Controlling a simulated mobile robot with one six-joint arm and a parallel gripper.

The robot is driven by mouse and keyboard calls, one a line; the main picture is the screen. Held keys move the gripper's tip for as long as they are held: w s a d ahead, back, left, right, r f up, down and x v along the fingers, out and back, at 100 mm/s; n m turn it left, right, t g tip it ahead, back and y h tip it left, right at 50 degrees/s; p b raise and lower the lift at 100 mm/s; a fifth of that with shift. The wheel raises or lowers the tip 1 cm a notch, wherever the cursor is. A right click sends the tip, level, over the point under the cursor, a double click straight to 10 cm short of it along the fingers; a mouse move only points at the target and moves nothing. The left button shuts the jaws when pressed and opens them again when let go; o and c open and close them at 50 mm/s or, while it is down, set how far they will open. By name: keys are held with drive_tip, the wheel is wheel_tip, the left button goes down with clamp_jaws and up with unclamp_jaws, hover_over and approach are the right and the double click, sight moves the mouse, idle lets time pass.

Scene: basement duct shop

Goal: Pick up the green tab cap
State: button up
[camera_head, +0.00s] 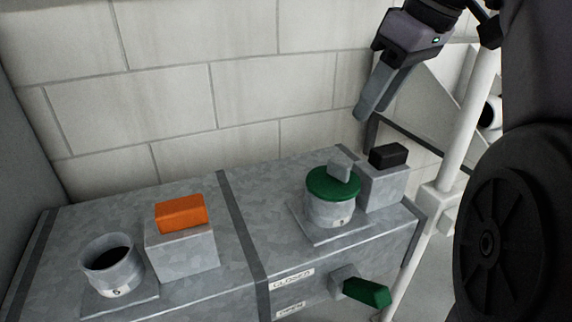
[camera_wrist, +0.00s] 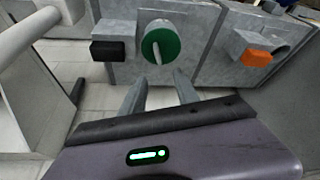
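The green tab cap (camera_head: 324,186) is a round green disc with a grey upright tab. It sits on a short round grey collar (camera_head: 330,212) on top of the metal duct, at right of centre in the head view. In the wrist view the cap (camera_wrist: 153,46) shows at top centre, beyond the fingertips. My gripper (camera_head: 366,110) is above the duct, up and to the right of the cap, pointing down and touching nothing. In the wrist view its fingers (camera_wrist: 160,88) stand apart with nothing between them.
A black-topped block (camera_head: 388,156) stands close right of the cap. An orange-topped block (camera_head: 181,214) and an open collar (camera_head: 112,265) are at left. A green handle (camera_head: 367,292) sticks out of the duct's front. A white pipe (camera_head: 468,130) rises at right; a block wall stands behind.

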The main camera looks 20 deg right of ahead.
sight(340, 163)
drive_tip(key=b+x, duration=0.1)
drive_tip(key=x, duration=0.3)
drive_tip(key=b+x, duration=0.1)
drive_tip(key=x, duration=0.4)
drive_tip(key=b+x, duration=0.1)
drive_tip(key=x, duration=0.4)
drive_tip(key=shift+s+d+b, duration=0.15)
drive_tip(key=shift+d+b, duration=0.15)
drive_tip(key=shift+b, duration=0.1)
drive_tip(key=shift+a+f, duration=0.1)
drive_tip(key=shift+f, duration=0.05)
clamp_jaws()
